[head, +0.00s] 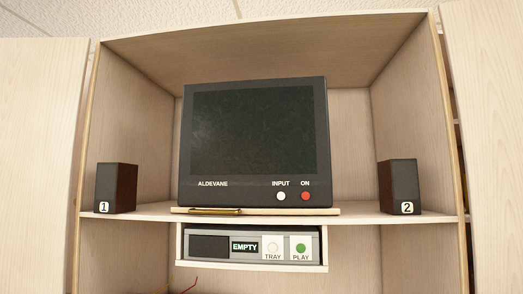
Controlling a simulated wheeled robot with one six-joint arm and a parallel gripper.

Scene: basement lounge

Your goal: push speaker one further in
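Speaker one (116,188) is a small dark box with a white "1" label at its lower left front. It stands upright at the left end of the cabinet shelf (150,211), close to the shelf's front edge and apart from the television. A matching speaker (399,187) labelled "2" stands at the right end of the same shelf. My gripper does not show in the head view.
A black television (253,133) stands mid-shelf on a thin board (310,211) with a brass handle (215,211) at its front. A player (209,246) reading "EMPTY" sits below. Open doors (40,150) flank the cabinet. The shelf is bare between speaker one and the television.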

